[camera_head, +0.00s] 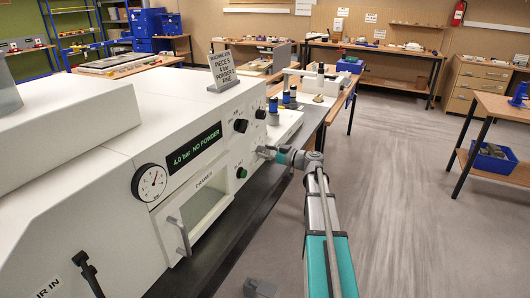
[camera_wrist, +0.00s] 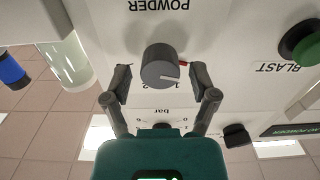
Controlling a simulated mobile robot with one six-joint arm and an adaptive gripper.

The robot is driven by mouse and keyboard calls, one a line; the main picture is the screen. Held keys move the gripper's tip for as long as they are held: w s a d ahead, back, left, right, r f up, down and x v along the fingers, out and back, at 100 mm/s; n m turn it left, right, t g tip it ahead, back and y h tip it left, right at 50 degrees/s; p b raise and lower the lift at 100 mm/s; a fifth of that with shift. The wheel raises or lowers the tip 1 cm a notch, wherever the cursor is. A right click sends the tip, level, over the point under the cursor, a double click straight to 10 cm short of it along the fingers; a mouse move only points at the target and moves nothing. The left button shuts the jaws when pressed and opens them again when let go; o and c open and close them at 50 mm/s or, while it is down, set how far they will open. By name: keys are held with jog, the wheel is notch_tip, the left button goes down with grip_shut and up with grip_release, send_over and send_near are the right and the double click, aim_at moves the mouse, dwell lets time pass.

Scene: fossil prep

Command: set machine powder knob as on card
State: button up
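The white machine (camera_head: 120,110) has a display (camera_head: 194,146) reading "4.0 bar NO POWDER". The card (camera_head: 222,70) stands on its top; I read "PIECE 5", "4 bar", "POWDER" and apparently "FINE". In the wrist view, upside down, the grey powder knob (camera_wrist: 160,70) sits below the word "POWDER". My gripper (camera_wrist: 160,78) is open, one finger on each side of the knob, with gaps showing. In the head view my gripper (camera_head: 266,152) is at the panel and hides the knob.
Blue-capped jars (camera_head: 273,106) stand beyond the panel. The floor to the right (camera_head: 405,200) is clear.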

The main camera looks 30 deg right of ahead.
jog(key=c, duration=0.8)
jog(key=shift+c, duration=0.2)
jog(key=shift+m, duration=0.6)
jog(key=m, duration=0.3)
jog(key=shift+m, duration=0.3)
jog(key=m, duration=0.5)
jog(key=shift+d, duration=0.1)
jog(key=m, duration=0.6)
jog(key=shift+m, duration=2.1)
